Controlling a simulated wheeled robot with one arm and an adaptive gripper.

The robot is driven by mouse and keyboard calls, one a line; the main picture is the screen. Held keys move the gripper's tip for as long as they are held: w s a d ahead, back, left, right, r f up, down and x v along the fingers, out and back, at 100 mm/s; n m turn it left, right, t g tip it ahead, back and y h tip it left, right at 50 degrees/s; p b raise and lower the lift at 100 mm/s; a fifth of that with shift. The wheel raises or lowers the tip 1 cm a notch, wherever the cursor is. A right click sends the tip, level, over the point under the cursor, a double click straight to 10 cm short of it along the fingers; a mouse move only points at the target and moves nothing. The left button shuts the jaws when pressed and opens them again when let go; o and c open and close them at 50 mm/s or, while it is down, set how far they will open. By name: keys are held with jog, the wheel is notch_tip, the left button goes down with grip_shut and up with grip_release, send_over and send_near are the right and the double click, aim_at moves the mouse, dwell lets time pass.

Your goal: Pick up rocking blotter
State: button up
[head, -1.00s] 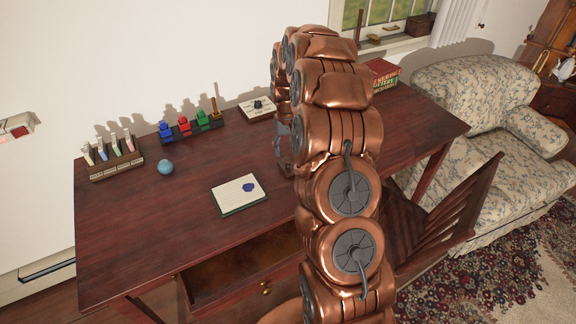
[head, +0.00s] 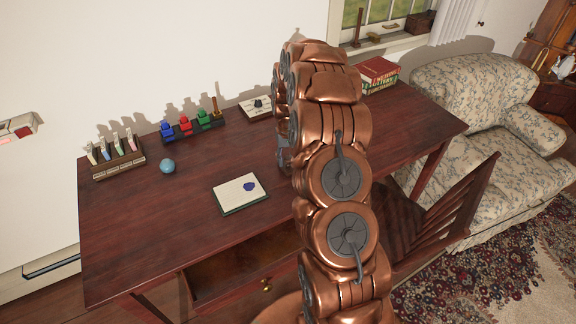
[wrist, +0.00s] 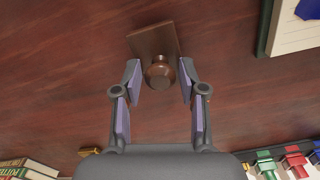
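The rocking blotter (wrist: 150,40) is a brown wooden block with a round turned knob (wrist: 160,73), on the dark red-brown desk in the wrist view. My gripper (wrist: 160,76) is open, with one finger on each side of the knob. Small gaps seem to remain between the fingers and the knob. In the head view my gripper (head: 284,150) is partly hidden by my copper arm, and the blotter is hidden there.
A pad with a blue blot (head: 240,193) lies left of my arm. A rack of coloured stamps or bottles (head: 192,127), a pen rack (head: 118,158) and a blue ball (head: 168,166) stand further left. Books (head: 379,73) sit at the back right. A drawer (head: 240,270) is open in front.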

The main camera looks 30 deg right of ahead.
aim_at(287, 157)
grip_shut()
jog(key=shift+r, duration=0.1)
jog(key=shift+r+b, duration=0.95)
jog(key=shift+r, duration=0.75)
jog(key=s+a+b, duration=0.1)
jog(key=a, duration=0.4)
jog(key=s+a+r+b, duration=0.1)
jog(key=a, duration=0.4)
jog(key=s+a+b, duration=0.1)
jog(key=s+a, duration=0.1)
jog(key=a, duration=0.3)
jog(key=shift+a+r+b, duration=0.2)
jog(key=shift+a+b, duration=0.05)
jog(key=shift+b, duration=0.15)
